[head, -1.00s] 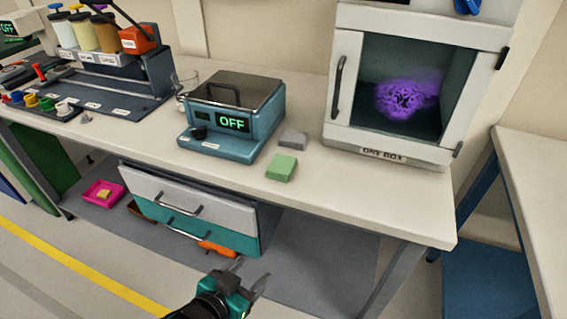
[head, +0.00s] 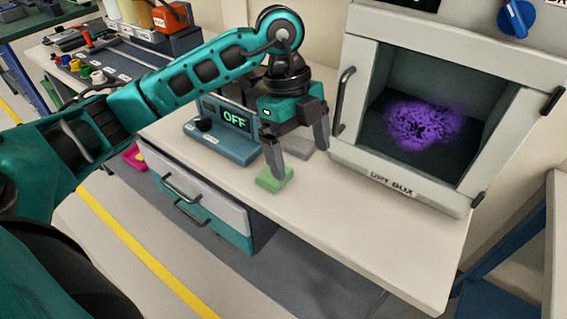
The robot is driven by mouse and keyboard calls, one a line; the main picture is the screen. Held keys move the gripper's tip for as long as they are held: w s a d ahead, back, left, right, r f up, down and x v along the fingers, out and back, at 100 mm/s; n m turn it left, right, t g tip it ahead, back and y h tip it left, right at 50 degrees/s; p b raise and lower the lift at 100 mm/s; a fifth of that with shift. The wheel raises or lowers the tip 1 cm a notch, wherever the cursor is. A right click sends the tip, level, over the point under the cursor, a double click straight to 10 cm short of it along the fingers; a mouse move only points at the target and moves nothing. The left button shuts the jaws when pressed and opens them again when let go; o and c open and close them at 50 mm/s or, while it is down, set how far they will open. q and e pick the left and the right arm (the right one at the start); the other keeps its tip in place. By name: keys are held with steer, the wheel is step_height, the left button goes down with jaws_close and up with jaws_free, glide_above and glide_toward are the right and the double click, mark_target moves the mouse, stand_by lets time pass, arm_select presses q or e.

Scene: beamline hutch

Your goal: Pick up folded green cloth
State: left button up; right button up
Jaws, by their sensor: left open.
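The folded green cloth (head: 273,182) lies flat on the bench top, in front of the teal device with the OFF display. My left gripper (head: 302,161) is open and points down over the bench. Its left finger comes down at the cloth's upper edge and hides a bit of it; I cannot tell whether it touches. Its right finger is to the right of the cloth, over the grey block (head: 301,146). Nothing shows between the fingers. My right gripper is not in view.
The teal OFF device (head: 225,145) stands behind and left of the cloth, partly hidden by my arm. The dry box (head: 400,185), with a purple glowing thing (head: 423,124) inside, stands to the right. The bench top (head: 375,225) in front is clear.

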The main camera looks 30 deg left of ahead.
arm_select(q)
steer(key=w+a+r+n+y, duration=0.2)
steer(key=a+n+y, duration=0.1)
steer(key=a, duration=0.3)
steer(key=shift+t, duration=0.4)
steer(key=f, duration=0.6)
steer(key=shift+d, duration=0.2)
steer(key=shift+m, duration=0.3)
steer(key=shift+s+a+f, duration=0.1)
steer(key=shift+f, duration=3.1)
arm_select(e)
steer(key=shift+w+f, duration=0.2)
steer(key=shift+w, duration=0.1)
arm_select(q)
steer(key=c, duration=1)
steer(key=shift+c, duration=0.2)
steer(key=shift+r, duration=0.1)
step_height(320, 180, up, 20)
steer(key=p, duration=0.2)
arm_select(e)
step_height(320, 180, up, 3)
steer(key=shift+f, duration=0.2)
